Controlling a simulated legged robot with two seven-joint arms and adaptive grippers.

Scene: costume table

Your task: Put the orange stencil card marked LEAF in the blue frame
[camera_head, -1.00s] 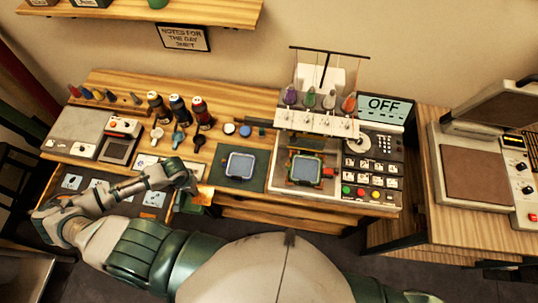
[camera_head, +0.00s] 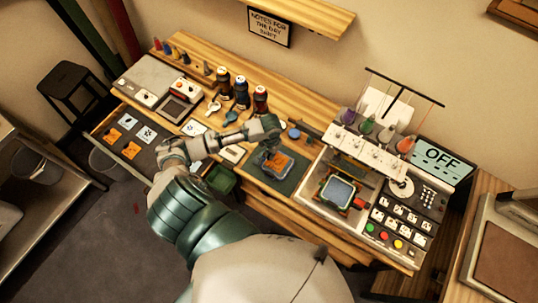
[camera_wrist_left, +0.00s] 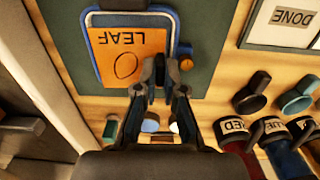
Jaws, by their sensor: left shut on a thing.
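The orange stencil card marked LEAF (camera_wrist_left: 125,52) is at the blue frame (camera_wrist_left: 96,68), its outline roughly inside the rim in the left wrist view. I cannot tell whether it lies flat in the frame or is slightly above it. My right gripper is not in view.
A second frame (camera_head: 338,192) sits in the embroidery machine (camera_head: 366,152) to the right. An open drawer (camera_head: 112,142) with orange and white cards is at left. A green bin (camera_head: 222,180) is near the table front.

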